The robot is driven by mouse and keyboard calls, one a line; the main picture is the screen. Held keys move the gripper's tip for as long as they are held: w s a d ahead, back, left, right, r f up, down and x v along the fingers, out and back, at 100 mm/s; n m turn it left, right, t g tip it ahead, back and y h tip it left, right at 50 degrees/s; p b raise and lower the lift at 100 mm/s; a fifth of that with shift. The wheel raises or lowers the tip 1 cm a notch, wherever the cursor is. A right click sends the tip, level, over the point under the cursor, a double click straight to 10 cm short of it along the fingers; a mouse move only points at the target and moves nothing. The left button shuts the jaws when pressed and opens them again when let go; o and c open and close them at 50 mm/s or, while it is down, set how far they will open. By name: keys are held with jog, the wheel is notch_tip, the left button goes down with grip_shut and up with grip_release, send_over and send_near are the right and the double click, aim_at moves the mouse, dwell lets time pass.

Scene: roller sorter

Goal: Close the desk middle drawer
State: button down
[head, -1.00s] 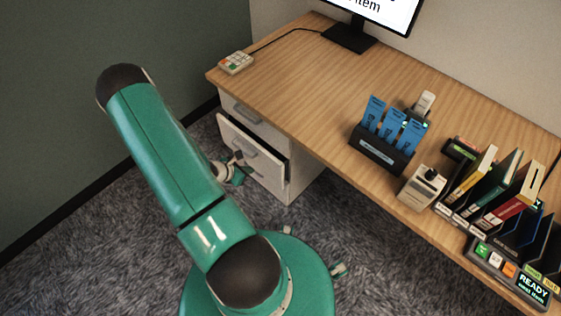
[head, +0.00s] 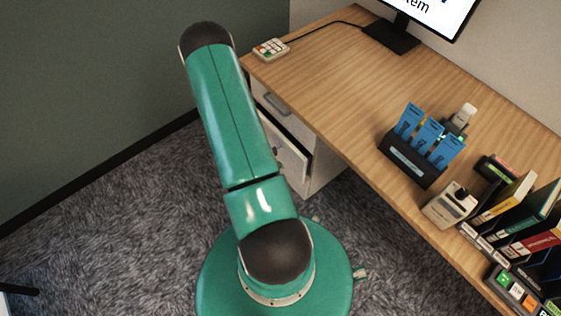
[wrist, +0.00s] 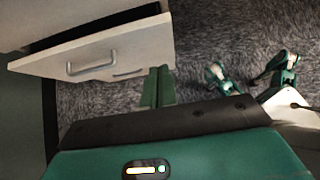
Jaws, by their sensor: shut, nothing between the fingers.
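The desk's middle drawer (head: 293,165) stands partly open under the left end of the desk, with a dark gap along its top edge. My arm covers much of its front in the head view. In the wrist view the pale drawer front (wrist: 120,52) fills the upper left, with its grey handle (wrist: 93,62) showing. My gripper (wrist: 157,88) is shut and empty, beside the right end of the drawer front in that picture. I cannot tell whether it touches. The gripper is hidden behind my arm in the head view.
The top drawer (head: 272,103) looks shut. The desk top (head: 330,70) holds a keypad (head: 271,48), a monitor (head: 435,15), a black card holder (head: 410,165) and several binders at the right. Grey carpet (head: 120,210) is open to the left, up to the green wall (head: 130,60).

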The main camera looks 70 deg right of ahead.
aim_at(302, 155)
jog(key=s+d+f, duration=0.1)
jog(key=d, duration=0.1)
jog(key=s+d+f, duration=0.1)
jog(key=d+f, duration=0.1)
jog(key=d, duration=0.1)
jog(key=s+d+f, duration=0.1)
jog(key=d+f, duration=0.1)
jog(key=shift+s+d, duration=0.3)
jog(key=shift+s, duration=0.1)
jog(key=shift+s+d, duration=0.15)
jog(key=shift+d, duration=0.1)
jog(key=shift+s+d, duration=0.3)
jog(key=shift+d, duration=0.3)
jog(key=shift+s+d, duration=0.3)
jog(key=shift+d, duration=0.3)
jog(key=shift+w+a, duration=0.1)
